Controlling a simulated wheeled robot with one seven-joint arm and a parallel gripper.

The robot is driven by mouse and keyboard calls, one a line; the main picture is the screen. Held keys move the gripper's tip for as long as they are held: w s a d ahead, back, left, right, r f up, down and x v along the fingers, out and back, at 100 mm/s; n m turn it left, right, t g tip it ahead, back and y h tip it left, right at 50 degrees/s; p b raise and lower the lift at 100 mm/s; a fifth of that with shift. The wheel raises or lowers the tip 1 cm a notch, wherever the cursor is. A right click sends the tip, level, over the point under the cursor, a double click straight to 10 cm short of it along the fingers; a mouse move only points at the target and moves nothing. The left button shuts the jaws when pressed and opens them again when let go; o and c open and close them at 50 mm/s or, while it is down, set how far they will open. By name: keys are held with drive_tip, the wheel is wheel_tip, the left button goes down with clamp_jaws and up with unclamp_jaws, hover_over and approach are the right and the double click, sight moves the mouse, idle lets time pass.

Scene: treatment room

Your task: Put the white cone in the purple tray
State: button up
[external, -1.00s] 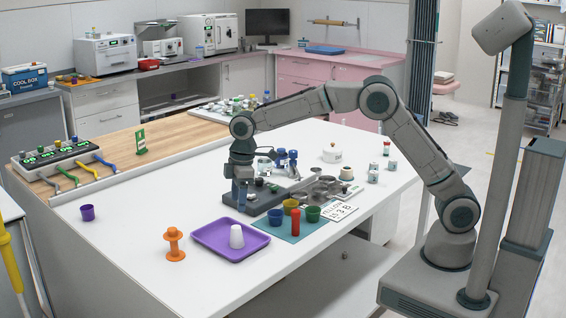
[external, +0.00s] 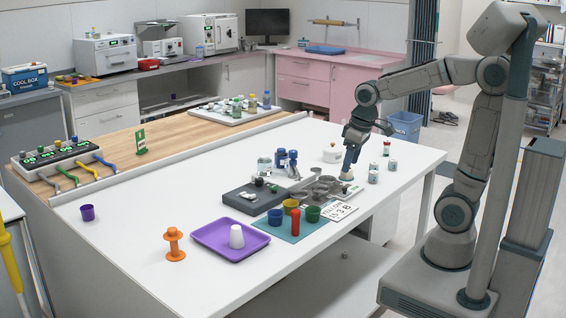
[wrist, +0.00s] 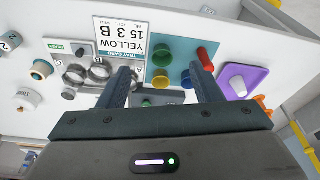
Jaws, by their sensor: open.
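The white cone (external: 237,237) stands upright in the purple tray (external: 207,228) on the front part of the white table. In the wrist view the cone (wrist: 239,86) and tray (wrist: 252,79) show at the right. My gripper (external: 349,172) is at the right side of the table, above the area by the metal dishes, well apart from the tray. In the wrist view my gripper (wrist: 160,80) has its two fingers spread with nothing held between them.
An orange spool (external: 174,244) stands left of the tray and a purple cup (external: 87,212) farther left. A teal mat (external: 290,233) with coloured cups and a red cylinder (external: 295,222) lies right of the tray.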

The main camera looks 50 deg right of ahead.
drive_tip(key=s+d+f+m, duration=0.3)
drive_tip(key=s+d, duration=0.1)
drive_tip(key=s, duration=0.5)
drive_tip(key=shift+d+h, duration=0.3)
drive_tip(key=shift+d, duration=0.1)
